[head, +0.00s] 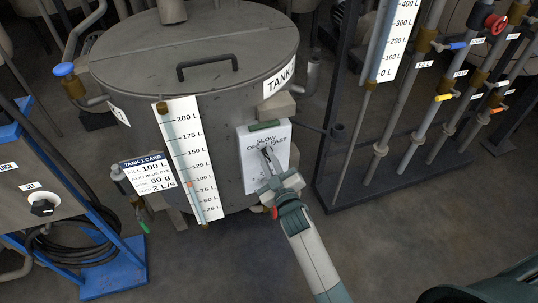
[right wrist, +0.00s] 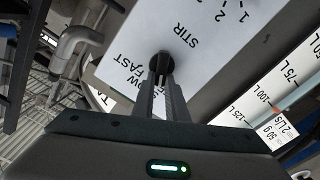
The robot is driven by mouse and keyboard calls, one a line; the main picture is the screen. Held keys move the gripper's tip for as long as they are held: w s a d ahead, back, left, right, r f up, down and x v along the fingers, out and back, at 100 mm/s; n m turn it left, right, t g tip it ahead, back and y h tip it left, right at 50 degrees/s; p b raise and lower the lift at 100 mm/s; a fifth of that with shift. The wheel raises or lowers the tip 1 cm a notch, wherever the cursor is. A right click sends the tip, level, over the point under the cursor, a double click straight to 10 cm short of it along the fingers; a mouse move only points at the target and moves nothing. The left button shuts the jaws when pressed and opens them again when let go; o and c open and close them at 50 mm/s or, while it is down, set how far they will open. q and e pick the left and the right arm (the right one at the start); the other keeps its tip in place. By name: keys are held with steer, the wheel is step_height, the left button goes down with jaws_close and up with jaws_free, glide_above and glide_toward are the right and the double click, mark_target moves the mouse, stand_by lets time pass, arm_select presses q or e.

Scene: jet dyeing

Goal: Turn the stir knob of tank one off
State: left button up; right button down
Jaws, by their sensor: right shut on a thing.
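The stir knob (right wrist: 160,60) is small, round and black. It sits on a white panel (head: 250,172) marked SLOW, OFF and FAST on the front of the grey tank one (head: 190,85). My right gripper (head: 268,155) reaches up to the panel from below, and its fingers are shut on the knob. The right wrist view shows the fingertips (right wrist: 161,78) at the knob, with the word STIR on the panel (right wrist: 128,32) beside it. The fingers hide much of the knob, so I cannot tell which mark it points to. My left gripper is out of view.
A tall litre scale (head: 190,160) and the TANK 1 CARD (head: 148,175) are left of the panel. A blue stand with a black knob (head: 42,208) is at far left. Pipes with coloured valves (head: 445,97) stand at right.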

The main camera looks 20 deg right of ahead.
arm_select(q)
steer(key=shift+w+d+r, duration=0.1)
arm_select(e)
steer(key=shift+a+f+n, duration=0.15)
steer(key=shift+n, duration=0.85)
steer(key=shift+a+f+n, duration=0.1)
steer(key=shift+n, duration=0.9)
steer(key=c, duration=1.8)
jaws_free()
steer(key=shift+o, duration=0.2)
steer(key=shift+s, duration=0.1)
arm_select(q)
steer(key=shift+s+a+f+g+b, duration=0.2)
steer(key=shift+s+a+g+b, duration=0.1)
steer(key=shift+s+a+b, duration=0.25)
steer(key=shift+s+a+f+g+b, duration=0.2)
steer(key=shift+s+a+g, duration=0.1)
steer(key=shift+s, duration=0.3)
arm_select(e)
steer(key=s, duration=1.7)
steer(key=shift+s+d, duration=0.15)
steer(key=shift+d, duration=0.1)
